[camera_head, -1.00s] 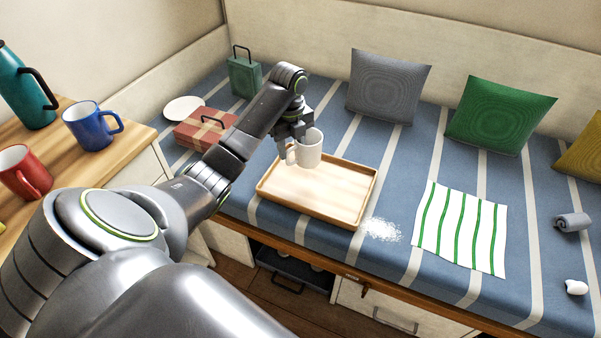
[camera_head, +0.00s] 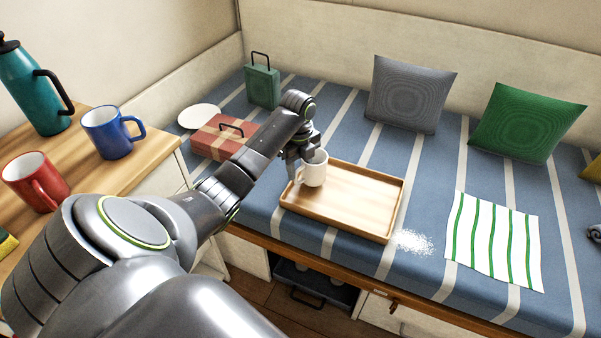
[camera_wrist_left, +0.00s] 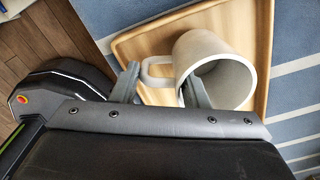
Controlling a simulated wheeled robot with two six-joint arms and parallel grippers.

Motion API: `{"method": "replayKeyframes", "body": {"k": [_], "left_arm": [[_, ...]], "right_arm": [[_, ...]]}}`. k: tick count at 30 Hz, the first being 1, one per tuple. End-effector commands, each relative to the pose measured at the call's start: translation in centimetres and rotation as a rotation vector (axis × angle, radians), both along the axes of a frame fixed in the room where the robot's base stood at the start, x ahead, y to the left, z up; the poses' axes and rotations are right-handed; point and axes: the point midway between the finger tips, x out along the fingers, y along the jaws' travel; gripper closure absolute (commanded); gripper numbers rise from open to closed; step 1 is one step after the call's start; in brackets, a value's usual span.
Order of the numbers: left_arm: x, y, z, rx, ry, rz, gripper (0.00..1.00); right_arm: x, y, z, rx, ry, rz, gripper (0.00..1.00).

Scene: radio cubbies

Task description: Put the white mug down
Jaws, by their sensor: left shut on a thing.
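The white mug (camera_head: 313,168) is upright at the left end of the wooden tray (camera_head: 358,208), on or just above its floor; I cannot tell whether it touches. My left gripper (camera_head: 297,172) is shut on the mug at its handle side, to the left of the mug. In the left wrist view the mug (camera_wrist_left: 228,52) shows its open mouth and its handle between my fingers (camera_wrist_left: 160,82), over the tray (camera_wrist_left: 140,40). My right gripper is not in view.
The tray lies on the blue striped bench cushion (camera_head: 330,112). White spilled grains (camera_head: 412,241) and a green-striped cloth (camera_head: 492,243) lie to its right. A red box (camera_head: 222,137) and white plate (camera_head: 199,115) are behind left. Blue (camera_head: 110,132) and red (camera_head: 34,181) mugs stand on the left counter.

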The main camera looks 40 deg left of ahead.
Motion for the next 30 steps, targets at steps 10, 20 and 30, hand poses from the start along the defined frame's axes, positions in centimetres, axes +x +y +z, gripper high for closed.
{"method": "replayKeyframes", "body": {"k": [10, 20, 30], "left_arm": [[0.0, 0.0, -2.2, 0.000, 0.000, -0.001, 1.00], [0.0, 0.0, -2.5, -0.001, 0.001, -0.001, 0.37], [0.0, 0.0, -2.2, 0.000, 0.000, -0.001, 0.37]], "right_arm": [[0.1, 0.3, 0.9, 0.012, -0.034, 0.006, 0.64], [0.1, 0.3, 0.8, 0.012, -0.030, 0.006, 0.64], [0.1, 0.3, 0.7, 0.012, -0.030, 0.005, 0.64]]}}
